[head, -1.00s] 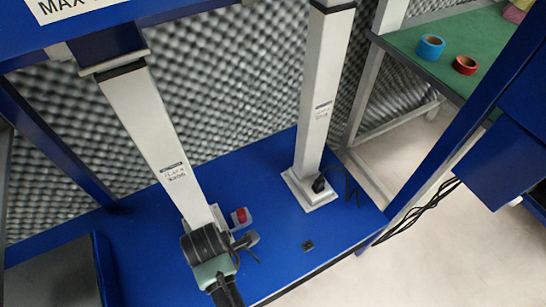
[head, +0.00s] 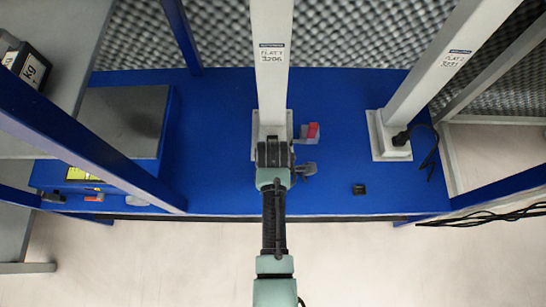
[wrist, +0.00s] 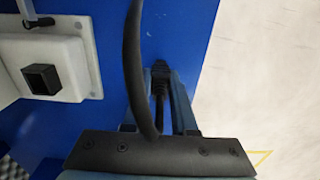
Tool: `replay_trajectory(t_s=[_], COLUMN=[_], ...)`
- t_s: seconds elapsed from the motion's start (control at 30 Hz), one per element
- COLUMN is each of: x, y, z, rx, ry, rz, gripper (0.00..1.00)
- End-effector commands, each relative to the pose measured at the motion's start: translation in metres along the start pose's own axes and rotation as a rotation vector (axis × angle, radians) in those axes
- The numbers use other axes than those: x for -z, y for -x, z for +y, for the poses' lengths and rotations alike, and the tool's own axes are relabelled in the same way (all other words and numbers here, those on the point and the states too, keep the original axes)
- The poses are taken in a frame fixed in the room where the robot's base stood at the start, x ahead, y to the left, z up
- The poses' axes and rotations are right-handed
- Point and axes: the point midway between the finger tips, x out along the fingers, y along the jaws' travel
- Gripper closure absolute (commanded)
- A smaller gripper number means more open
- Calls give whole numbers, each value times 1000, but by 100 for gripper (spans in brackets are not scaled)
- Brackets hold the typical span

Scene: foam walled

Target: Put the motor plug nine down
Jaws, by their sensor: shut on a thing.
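In the wrist view my gripper (wrist: 163,88) is shut on a black plug (wrist: 160,70), which is partly hidden between the fingers. A thick black cable (wrist: 134,60) curves across the front of the picture. The blue platform (wrist: 175,25) lies beneath the plug. I cannot tell whether the plug touches it. In the head view my arm reaches to the foot of the middle white column (head: 272,60), and my gripper hides part of that foot. The fingertips and plug cannot be made out clearly there. A pale fitting with a black square socket (wrist: 42,79) is left of the gripper.
A red switch (head: 312,130) sits beside the middle column. The right column (head: 420,90) has a black plug and cable at its foot. A small black block (head: 358,189) lies on the platform. A grey plate (head: 120,120) is at left.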

Motion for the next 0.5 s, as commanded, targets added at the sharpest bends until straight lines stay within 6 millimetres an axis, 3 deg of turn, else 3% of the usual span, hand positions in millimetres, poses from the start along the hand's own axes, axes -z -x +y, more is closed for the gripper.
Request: replay_trajectory(t_s=[0.3, 0.33, 0.47, 0.5], x=[0, 0, 0, 0], y=[-3, -2, -2, -2], z=[1, 1, 0, 0], rx=[-1, -2, -1, -1], ry=[0, 0, 0, 0], rz=[0, 0, 0, 0], gripper=[100, 69, 46, 45])
